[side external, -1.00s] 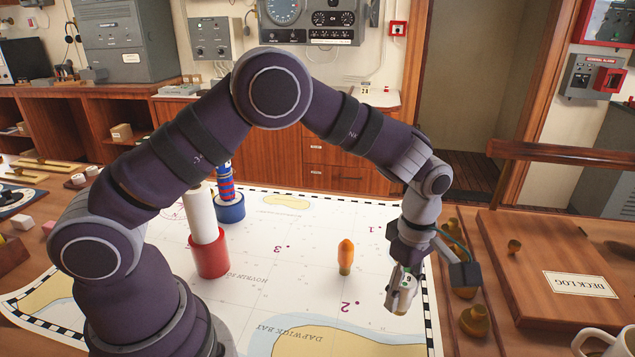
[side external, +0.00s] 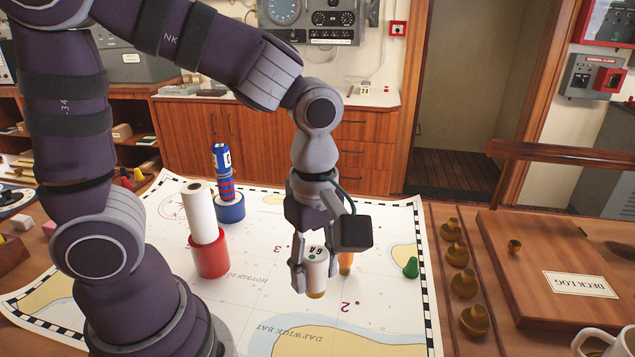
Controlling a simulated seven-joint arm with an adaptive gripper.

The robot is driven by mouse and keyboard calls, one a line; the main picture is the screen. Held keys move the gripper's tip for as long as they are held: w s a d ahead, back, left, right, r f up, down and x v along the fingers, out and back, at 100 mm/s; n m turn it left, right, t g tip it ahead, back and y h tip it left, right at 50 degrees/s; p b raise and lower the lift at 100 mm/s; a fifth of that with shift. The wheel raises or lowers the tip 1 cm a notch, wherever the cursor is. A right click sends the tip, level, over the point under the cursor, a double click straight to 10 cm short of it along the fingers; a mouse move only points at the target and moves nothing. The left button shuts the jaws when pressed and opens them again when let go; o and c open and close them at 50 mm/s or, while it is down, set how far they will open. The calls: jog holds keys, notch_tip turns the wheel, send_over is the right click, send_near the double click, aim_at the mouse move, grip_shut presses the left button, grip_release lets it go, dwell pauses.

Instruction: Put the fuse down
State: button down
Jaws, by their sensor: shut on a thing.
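The fuse (side external: 316,266) is a white cylinder marked "6A", with a green dot and a brownish lower end. My gripper (side external: 313,284) is shut on it, one finger on each side, and points down over the chart (side external: 270,255). The fuse is about upright. I cannot tell whether its lower end touches the chart or hangs just above it. An orange peg (side external: 346,268) stands right behind the gripper and is partly hidden by it.
A green peg (side external: 411,268) stands to the right. Several brass knobs (side external: 463,284) line the chart's right side. The chart's front is clear.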

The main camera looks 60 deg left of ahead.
aim_at(317, 251)
notch_tip(317, 251, up, 3)
jog(key=shift+w+r, duration=0.15)
jog(key=shift+r, duration=0.05)
jog(key=w+a+n, duration=0.4)
jog(key=w+a, duration=0.1)
jog(key=a, duration=0.4)
jog(key=w+a+n, duration=0.4)
jog(key=w+a, duration=0.2)
jog(key=a, duration=0.2)
jog(key=s+a+f+n, duration=0.1)
jog(key=s+a+n, duration=0.15)
jog(key=a, duration=0.75)
jog(key=f, duration=1.4)
jog(key=shift+w+d+f, duration=0.15)
jog(key=shift+w+d, duration=0.15)
jog(key=shift+w, duration=0.1)
jog(key=shift+f, duration=0.15)
jog(key=c, duration=0.8)
grip_release()
jog(key=shift+o, duration=0.2)
